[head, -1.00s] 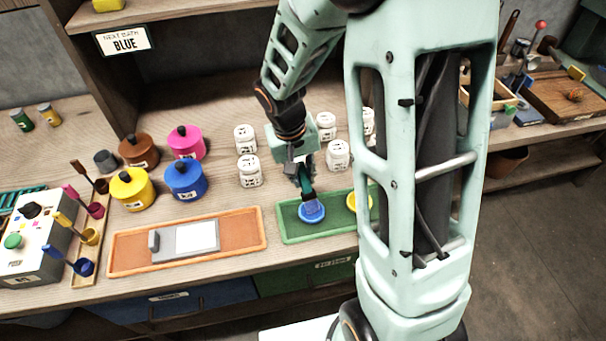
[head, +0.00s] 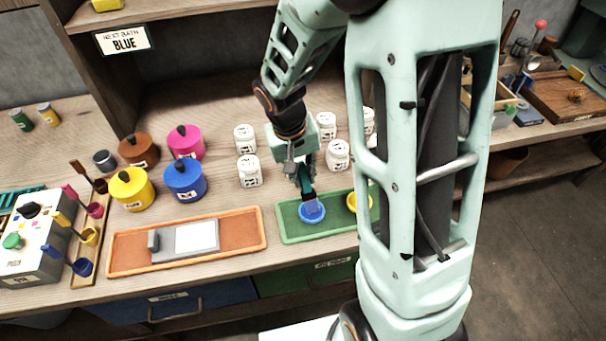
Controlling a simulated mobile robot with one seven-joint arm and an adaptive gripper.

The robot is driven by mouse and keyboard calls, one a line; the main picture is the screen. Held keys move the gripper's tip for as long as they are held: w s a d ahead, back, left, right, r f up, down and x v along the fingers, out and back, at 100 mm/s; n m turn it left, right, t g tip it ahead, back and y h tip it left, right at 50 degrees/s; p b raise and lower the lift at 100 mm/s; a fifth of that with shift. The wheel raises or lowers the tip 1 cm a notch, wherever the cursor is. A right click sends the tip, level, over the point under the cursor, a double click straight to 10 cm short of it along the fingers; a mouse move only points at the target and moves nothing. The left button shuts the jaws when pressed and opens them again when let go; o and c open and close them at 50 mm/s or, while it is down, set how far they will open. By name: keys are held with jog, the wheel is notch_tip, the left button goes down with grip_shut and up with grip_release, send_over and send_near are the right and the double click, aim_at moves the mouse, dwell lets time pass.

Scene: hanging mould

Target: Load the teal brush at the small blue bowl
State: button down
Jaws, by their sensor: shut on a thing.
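The small blue bowl (head: 312,220) sits on the left part of the green tray (head: 291,233). My gripper (head: 305,183) is above the bowl, shut on the teal brush (head: 307,195). The brush points down and its lower end is at the bowl, seen against the blue inside. I cannot tell how deep the tip is or whether it touches the bowl's bottom. The fingers hide the upper part of the brush.
A small yellow bowl (head: 352,201) stands to the right on the same tray, partly behind my arm. Several white jars (head: 249,171) stand behind. Lidded blue (head: 185,181), yellow and pink pots stand further left.

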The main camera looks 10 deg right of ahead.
jog(key=shift+s, duration=0.1)
jog(key=shift+r+p, duration=2.45)
jog(key=shift+r, duration=1.05)
